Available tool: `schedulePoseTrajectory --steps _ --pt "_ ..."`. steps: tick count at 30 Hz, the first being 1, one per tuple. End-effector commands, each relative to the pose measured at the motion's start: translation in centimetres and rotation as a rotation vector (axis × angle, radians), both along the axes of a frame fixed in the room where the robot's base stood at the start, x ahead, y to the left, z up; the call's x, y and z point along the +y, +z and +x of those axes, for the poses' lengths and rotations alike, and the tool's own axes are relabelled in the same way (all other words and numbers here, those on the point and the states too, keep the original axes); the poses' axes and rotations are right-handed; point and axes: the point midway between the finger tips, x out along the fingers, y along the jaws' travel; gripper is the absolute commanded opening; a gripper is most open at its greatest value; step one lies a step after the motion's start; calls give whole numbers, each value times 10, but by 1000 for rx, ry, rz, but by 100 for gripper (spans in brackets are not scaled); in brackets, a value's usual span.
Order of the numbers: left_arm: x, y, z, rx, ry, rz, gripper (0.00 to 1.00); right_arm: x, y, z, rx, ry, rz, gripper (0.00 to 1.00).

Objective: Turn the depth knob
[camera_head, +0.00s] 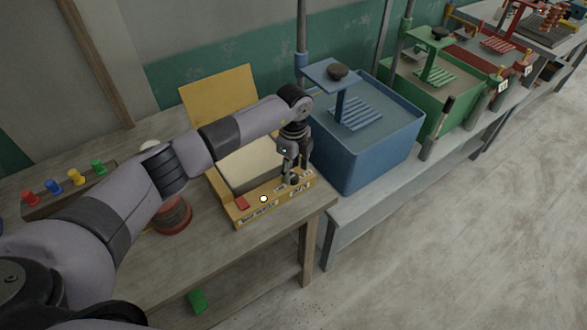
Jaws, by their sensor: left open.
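My left gripper (291,172) is open and points down at the front right corner of a yellow box (236,211) with a pale top and a raised yellow lid. A small round white spot (263,199), perhaps a knob, shows on the box's front edge, left of the gripper and apart from it. A red block (243,203) sits at the front left corner. Labels on the front are too small to read. I cannot tell which is the depth knob. My right gripper is not in view.
The blue tub (362,160) stands close to the right of the box, on a lower bench, with a green tub (413,108) beyond. A red round object (173,215) and a rack (60,203) of coloured pegs are on the table at left. The floor at right is clear.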

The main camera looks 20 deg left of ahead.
Motion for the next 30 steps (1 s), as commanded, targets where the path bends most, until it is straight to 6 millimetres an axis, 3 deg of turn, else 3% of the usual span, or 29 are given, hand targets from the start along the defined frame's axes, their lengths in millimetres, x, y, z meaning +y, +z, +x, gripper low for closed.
schedulePoseTrajectory --steps 6,16,30 --pt "0 -20 0 0 0 -1 47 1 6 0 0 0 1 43" --pt "0 -24 0 -1 0 0 47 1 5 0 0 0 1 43" --pt "0 -23 1 -2 0 -1 15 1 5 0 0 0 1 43"
